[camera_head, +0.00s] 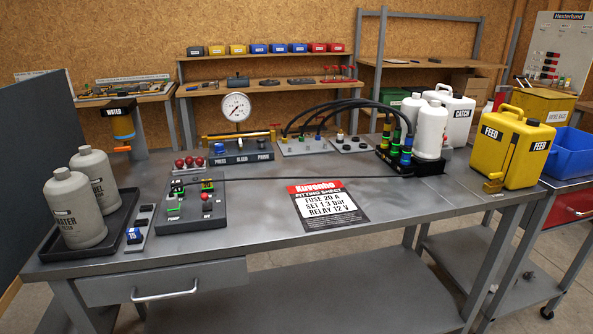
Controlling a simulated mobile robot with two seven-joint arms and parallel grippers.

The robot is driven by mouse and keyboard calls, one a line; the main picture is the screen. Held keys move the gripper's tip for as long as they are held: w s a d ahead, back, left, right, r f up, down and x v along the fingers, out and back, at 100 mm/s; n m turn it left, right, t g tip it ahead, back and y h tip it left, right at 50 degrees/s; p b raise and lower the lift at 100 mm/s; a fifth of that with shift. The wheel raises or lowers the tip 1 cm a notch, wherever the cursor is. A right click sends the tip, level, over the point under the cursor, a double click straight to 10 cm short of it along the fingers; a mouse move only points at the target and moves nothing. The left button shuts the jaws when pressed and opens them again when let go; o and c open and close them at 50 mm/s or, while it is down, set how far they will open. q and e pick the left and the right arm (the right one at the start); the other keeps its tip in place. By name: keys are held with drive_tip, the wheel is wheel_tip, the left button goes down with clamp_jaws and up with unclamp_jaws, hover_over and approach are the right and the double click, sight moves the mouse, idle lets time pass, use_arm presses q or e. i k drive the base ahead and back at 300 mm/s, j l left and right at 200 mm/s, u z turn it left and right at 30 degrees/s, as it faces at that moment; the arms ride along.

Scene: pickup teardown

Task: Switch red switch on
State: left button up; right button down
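A dark control board (192,215) lies flat on the left part of the metal workbench (270,218). A red knob-like part (208,196), possibly the red switch, stands on its right side with a small label below it. Its on or off position is too small to tell. Green parts (174,207) and small yellow-and-black parts sit on the same board. Neither of my grippers is in view.
Grey bottles (75,218) stand in a black tray (52,240) left of the board. A pressure gauge (236,107), black hoses and a printed sheet (325,206) are farther back and right. The bench's front right is clear.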

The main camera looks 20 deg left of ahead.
sight(205, 196)
drive_tip(key=u, duration=1.45)
